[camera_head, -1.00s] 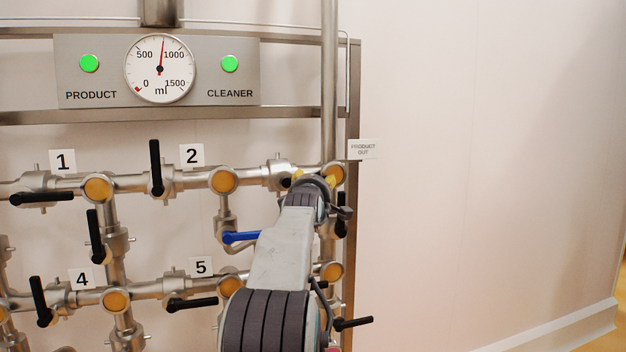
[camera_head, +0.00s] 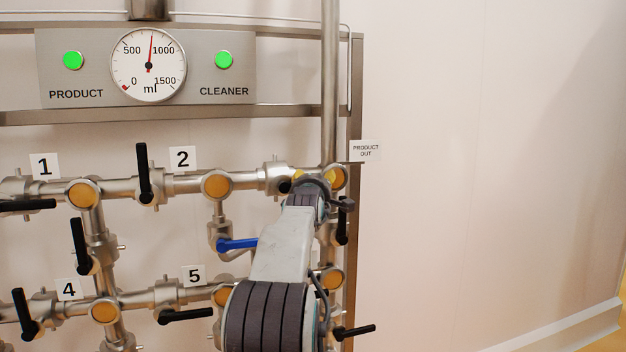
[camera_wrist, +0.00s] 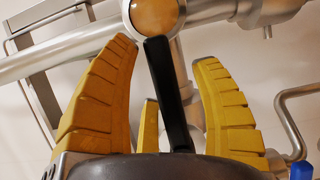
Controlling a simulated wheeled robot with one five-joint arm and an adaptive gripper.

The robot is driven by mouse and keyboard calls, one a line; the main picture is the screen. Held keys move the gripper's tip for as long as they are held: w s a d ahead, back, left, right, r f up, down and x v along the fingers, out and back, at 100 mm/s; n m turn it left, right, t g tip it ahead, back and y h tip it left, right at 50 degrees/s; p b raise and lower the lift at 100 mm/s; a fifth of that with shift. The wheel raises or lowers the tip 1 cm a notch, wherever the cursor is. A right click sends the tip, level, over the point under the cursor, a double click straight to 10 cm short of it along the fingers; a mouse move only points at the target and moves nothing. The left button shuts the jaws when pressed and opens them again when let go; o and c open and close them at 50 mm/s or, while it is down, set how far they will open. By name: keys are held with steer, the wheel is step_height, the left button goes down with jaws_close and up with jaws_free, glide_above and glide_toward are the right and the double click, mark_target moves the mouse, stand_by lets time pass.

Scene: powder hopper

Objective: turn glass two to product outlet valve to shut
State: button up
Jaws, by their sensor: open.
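The valve (camera_head: 277,177) sits on the upper pipe between the amber sight glass (camera_head: 217,186) right of label 2 and the product-out end. Its handle is mostly hidden by my arm. My gripper (camera_head: 312,178) is at this pipe's right end, its yellow fingers partly hidden behind my wrist. In the wrist view, my gripper (camera_wrist: 165,50) is open, with a black lever (camera_wrist: 168,95) standing between its fingers. An amber glass (camera_wrist: 155,15) is just above the lever's tip. I cannot tell whether the fingers touch the lever, or for certain which valve it belongs to.
A blue handle (camera_head: 238,244) is left of my arm and also shows in the wrist view (camera_wrist: 301,171). A black handle (camera_head: 342,225) is close on the right, another (camera_head: 354,331) below. The PRODUCT OUT label (camera_head: 366,150) is at the frame. The right wall is clear.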

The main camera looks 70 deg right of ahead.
steer(key=shift+d, duration=0.2)
steer(key=shift+a, duration=0.1)
steer(key=shift+o, duration=0.2)
steer(key=shift+r, duration=0.1)
jaws_close()
